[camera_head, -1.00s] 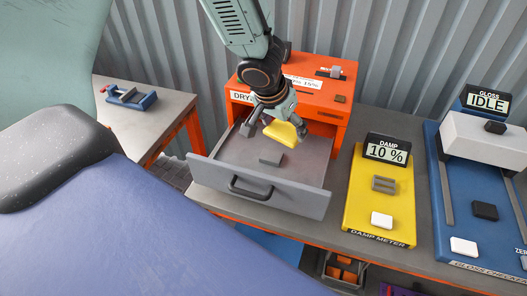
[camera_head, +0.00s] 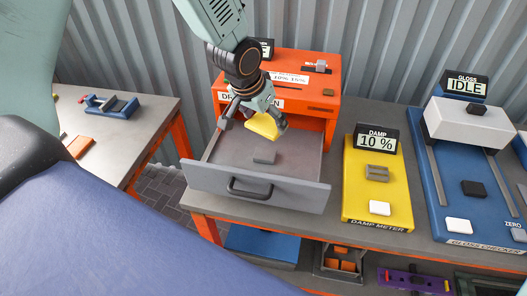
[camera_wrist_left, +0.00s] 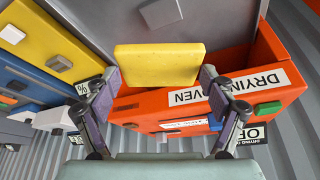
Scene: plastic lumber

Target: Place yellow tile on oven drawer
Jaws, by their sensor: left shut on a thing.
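The yellow tile (camera_head: 263,126) is held in my left gripper (camera_head: 255,115), above the far part of the open oven drawer. In the left wrist view the tile (camera_wrist_left: 158,64) sits between the two fingers of the left gripper (camera_wrist_left: 160,75). The grey oven drawer (camera_head: 215,158) is pulled out of the orange drying oven (camera_head: 318,92). The tile appears apart from the drawer floor. My right gripper does not show.
A yellow damp meter (camera_head: 375,195) reading 10 % stands right of the drawer. A blue gloss checker (camera_head: 430,170) showing IDLE is further right. A side table with a blue vise (camera_head: 112,105) stands at the left.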

